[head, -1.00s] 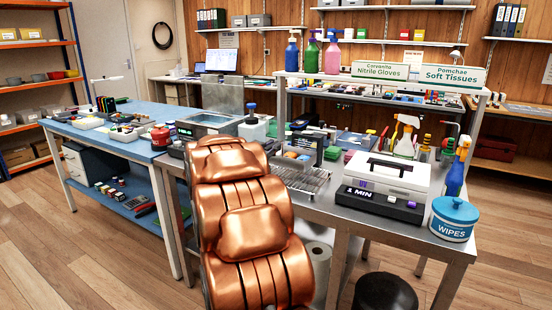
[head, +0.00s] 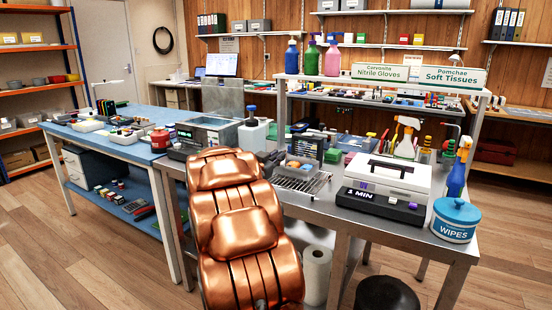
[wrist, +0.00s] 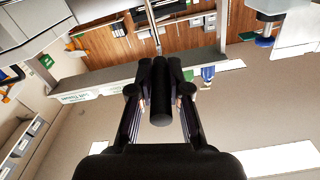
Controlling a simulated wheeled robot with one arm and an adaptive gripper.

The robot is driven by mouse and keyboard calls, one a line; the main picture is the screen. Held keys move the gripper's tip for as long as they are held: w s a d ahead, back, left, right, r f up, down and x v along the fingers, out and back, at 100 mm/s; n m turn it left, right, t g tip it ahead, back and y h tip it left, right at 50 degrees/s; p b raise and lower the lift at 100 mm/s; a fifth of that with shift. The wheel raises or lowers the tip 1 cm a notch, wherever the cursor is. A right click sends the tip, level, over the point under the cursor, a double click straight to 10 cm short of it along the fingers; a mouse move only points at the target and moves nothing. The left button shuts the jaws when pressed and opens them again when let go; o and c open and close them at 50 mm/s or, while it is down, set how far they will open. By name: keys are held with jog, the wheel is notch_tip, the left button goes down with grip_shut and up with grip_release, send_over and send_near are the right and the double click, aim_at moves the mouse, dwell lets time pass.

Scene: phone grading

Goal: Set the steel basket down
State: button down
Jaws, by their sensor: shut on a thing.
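My gripper (wrist: 160,100) shows in the wrist view with both fingers closed around a dark, thick grip (wrist: 160,92). A thin steel rod runs from this grip to the top edge of the picture. I take it for the handle of the steel basket. In the head view a wire-mesh steel basket (head: 303,184) shows just right of my copper-coloured arm, at the middle of the steel table (head: 335,215). Its left part and my gripper are hidden behind the arm. I cannot tell whether its base touches the table.
A pump bottle (head: 252,133) and a tank with a display (head: 207,132) stand left. Small items crowd behind the basket.

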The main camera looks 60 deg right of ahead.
jog(key=c, duration=1.1)
grip_release()
jog(key=a, duration=0.8)
jog(key=a+p, duration=0.1)
jog(key=a, duration=0.3)
jog(key=shift+s+r, duration=0.1)
jog(key=shift+s, duration=0.2)
